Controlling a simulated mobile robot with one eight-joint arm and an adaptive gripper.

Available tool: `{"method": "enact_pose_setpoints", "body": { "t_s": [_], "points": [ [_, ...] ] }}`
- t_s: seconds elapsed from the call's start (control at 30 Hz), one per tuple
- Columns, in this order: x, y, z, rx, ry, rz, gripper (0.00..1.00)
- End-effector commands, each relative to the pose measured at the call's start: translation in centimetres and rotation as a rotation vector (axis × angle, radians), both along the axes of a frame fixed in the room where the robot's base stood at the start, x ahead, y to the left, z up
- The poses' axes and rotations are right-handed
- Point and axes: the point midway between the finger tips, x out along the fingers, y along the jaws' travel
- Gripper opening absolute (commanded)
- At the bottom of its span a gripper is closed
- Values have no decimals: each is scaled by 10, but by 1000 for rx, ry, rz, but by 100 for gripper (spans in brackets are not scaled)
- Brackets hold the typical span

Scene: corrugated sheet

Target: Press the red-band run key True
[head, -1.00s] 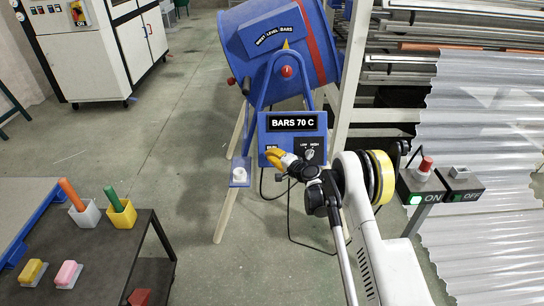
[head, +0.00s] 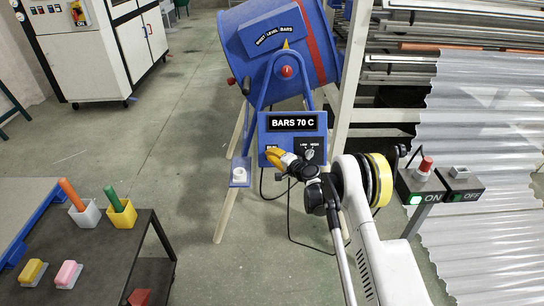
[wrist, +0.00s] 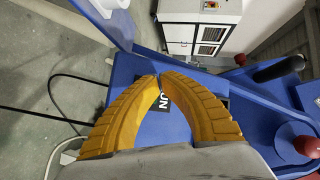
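The blue drum machine with a red band (head: 312,40) stands ahead on angled legs, its blue control panel (head: 293,140) below a "BARS 70 C" display (head: 293,122). My yellow-fingered gripper (head: 270,153) is at the panel's left side in the head view, over the place of a small label. In the wrist view my fingertips (wrist: 160,76) meet, with nothing seen between them.
A low/high knob (head: 309,154) is right of my gripper on the panel. A lit green ON box (head: 418,187) and an OFF box (head: 461,184) stand farther right before corrugated sheets (head: 480,130). A dark table (head: 100,245) with stamps and cups is at left.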

Motion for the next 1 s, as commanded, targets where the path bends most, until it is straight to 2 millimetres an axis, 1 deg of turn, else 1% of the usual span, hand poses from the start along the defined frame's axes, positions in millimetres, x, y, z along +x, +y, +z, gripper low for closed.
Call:
{"method": "enact_pose_setpoints", "body": {
  "t_s": [0.57,1.0],
  "points": [
    [4,0,-2,0,0,0,0],
    [-9,0,5,0,0,0,0]
  ]
}}
